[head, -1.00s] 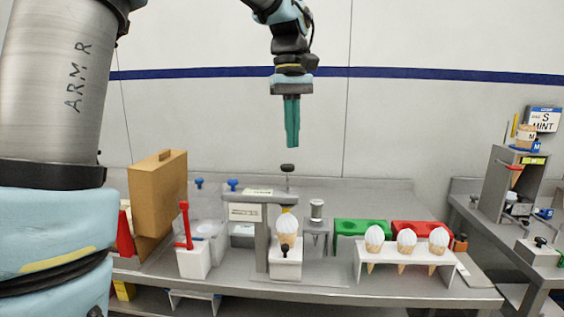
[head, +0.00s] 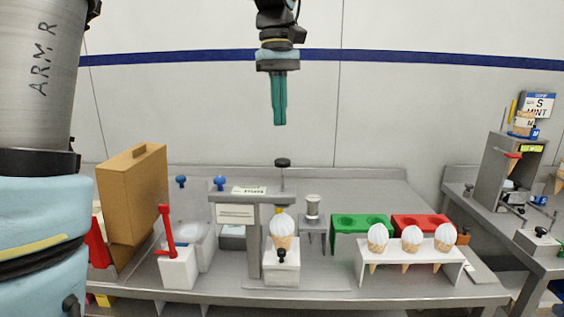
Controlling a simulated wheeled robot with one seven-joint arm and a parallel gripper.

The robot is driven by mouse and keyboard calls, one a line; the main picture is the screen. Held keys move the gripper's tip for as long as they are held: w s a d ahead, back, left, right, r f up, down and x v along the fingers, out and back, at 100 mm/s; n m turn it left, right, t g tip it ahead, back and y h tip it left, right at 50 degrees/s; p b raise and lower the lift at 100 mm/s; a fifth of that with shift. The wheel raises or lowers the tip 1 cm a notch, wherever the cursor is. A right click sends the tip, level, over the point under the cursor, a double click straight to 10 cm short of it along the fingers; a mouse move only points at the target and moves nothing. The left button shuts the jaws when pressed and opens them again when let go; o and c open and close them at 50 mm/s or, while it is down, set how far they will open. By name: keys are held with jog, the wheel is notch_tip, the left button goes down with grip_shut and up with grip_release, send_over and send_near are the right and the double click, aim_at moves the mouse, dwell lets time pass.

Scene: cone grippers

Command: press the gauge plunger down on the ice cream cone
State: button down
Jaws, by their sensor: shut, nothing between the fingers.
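The gauge plunger (head: 282,163) has a dark round knob on a thin rod and stands up above the arm of the grey gauge stand (head: 254,245). The ice cream cone (head: 282,232), with a white top, sits upright in a white holder block (head: 281,270) under the gauge arm. My gripper (head: 280,123) is shut and empty, with teal fingers pointing straight down. It hangs above the plunger knob with a clear gap, apart from it.
A white rack (head: 410,252) with three cones stands to the right, before green (head: 362,222) and red (head: 420,222) trays. A red-handled white box (head: 178,268) and a tan case (head: 135,200) stand left. The air around my gripper is clear.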

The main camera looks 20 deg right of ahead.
aim_at(282, 159)
jog(key=shift+s+f+b, duration=0.2)
jog(key=shift+f+b, duration=1.5)
jog(key=shift+s+f+b, duration=0.15)
jog(key=shift+f+b, duration=1.5)
jog(key=shift+b, duration=0.05)
